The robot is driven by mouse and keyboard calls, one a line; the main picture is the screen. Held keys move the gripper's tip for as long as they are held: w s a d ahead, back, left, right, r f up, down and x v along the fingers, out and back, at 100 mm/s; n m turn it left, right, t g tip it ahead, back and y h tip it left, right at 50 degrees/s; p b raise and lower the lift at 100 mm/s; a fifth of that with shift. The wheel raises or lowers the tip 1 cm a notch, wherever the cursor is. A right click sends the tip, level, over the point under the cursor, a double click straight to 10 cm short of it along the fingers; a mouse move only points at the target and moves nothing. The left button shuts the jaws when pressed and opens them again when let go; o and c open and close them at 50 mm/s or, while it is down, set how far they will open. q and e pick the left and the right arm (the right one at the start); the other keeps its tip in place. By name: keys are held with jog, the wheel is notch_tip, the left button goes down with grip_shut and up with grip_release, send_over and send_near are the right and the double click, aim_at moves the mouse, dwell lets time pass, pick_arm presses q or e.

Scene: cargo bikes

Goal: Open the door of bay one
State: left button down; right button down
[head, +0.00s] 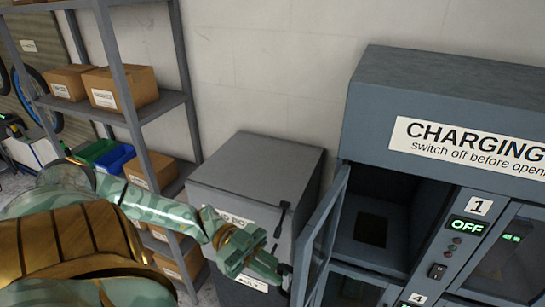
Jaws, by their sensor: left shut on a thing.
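The grey charging cabinet (425,85) stands at the right. The glass-paned door (318,240) of bay one stands wide open, swung out at the left side of its opening. The bay interior (400,205) shows, with a dark square patch inside. To its right are a plate marked 1 (479,206) and a green OFF display (466,227). My left gripper (279,272) is at the door's outer edge, shut on the dark door handle (285,276), which is partly hidden by the fingers. My right gripper is not in view.
A grey box-shaped cabinet (262,165) with a dark lever stands behind my left gripper. A shelf rack (120,60) with cardboard boxes and blue and green bins is at the left. Below bay one is a bay marked 4 (417,299).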

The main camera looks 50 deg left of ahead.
pick_arm(q)
jog(key=shift+a, duration=0.45)
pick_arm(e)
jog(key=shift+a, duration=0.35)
pick_arm(q)
jog(key=c, duration=1.5)
grip_release()
jog(key=shift+w, duration=0.15)
